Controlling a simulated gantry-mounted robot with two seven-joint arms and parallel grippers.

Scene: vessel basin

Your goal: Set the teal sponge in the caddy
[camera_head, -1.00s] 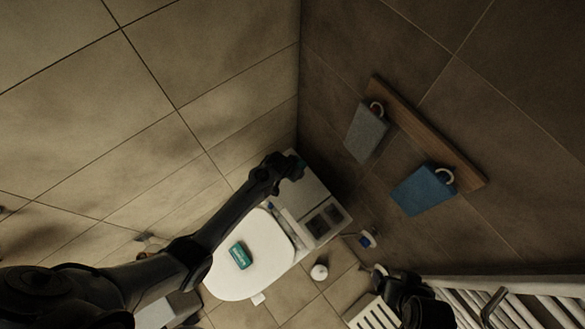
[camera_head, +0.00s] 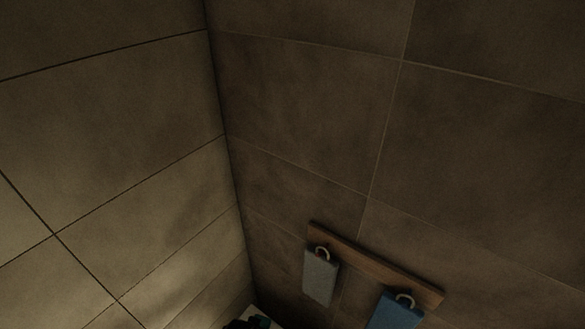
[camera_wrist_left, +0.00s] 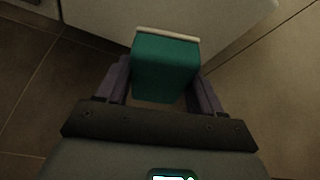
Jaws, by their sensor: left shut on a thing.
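The teal sponge (camera_wrist_left: 166,68), with a pale layer along its far edge, sits between the two fingers of my left gripper (camera_wrist_left: 160,82) in the left wrist view. The gripper is shut on it. In the head view only a dark bit of my left gripper (camera_head: 236,324) and a small teal patch show at the bottom edge. The caddy is not seen in either current view. My right gripper is out of view.
In the head view a wooden rail (camera_head: 375,267) on the tiled wall carries a grey towel (camera_head: 320,278) and a blue towel (camera_head: 396,312). The left wrist view shows a white surface (camera_wrist_left: 225,18) beyond the sponge and dark tiles at left.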

